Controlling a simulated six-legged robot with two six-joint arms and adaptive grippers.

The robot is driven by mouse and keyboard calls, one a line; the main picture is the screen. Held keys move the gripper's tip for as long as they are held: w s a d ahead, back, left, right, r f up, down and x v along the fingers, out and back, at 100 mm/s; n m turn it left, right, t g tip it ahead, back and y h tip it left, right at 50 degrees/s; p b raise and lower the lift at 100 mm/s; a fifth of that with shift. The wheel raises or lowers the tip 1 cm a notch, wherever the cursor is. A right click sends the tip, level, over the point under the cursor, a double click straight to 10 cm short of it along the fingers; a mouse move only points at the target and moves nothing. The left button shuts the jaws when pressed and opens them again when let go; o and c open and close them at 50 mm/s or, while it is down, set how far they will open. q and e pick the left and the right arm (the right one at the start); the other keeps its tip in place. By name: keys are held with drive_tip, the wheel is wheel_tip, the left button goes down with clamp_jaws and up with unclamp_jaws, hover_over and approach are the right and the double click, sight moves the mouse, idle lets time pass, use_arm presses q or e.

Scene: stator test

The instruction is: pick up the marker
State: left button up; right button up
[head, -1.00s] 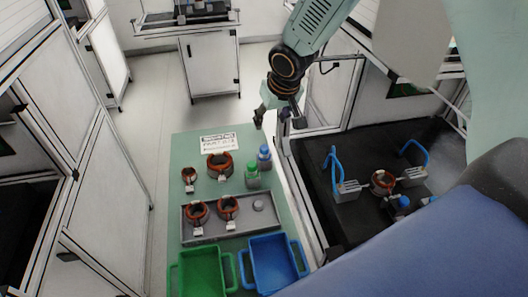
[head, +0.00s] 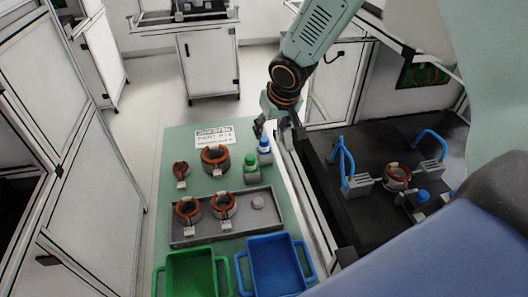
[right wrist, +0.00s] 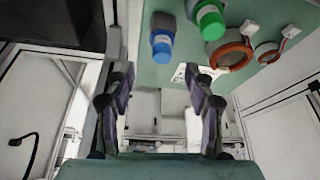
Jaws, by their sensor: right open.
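Two short, capped marker-like bottles stand upright on the green table: one with a blue cap (head: 264,149) and one with a green cap (head: 250,169). I cannot tell which is the marker. My right gripper (head: 270,128) is open and empty, just beyond the blue-capped one near the table's right edge. In the right wrist view, the open fingers (right wrist: 160,100) frame empty space. The blue-capped one (right wrist: 162,42) shows above them and the green-capped one (right wrist: 209,20) lies to its right, neither touched. My left gripper is out of view.
Copper-wound stators (head: 216,158) stand left of the bottles, and more sit in a grey tray (head: 240,229). Green (head: 190,275) and blue (head: 275,265) bins stand in front. A label card (head: 214,136) lies at the back. A dark machine bed (head: 345,215) lies right.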

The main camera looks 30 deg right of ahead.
sight(266, 141)
drive_tip(key=shift+x, duration=0.8)
drive_tip(key=shift+p+x, duration=0.45)
drive_tip(key=shift+x, duration=0.55)
drive_tip(key=x, duration=0.1)
drive_tip(key=p+x, duration=0.1)
drive_tip(key=x, duration=0.1)
drive_tip(key=shift+w+a+f, duration=0.2)
drive_tip(key=shift+w+a, duration=0.1)
drive_tip(key=shift+f, duration=0.15)
drive_tip(key=shift+s+d, duration=0.1)
drive_tip(key=shift+d, duration=0.15)
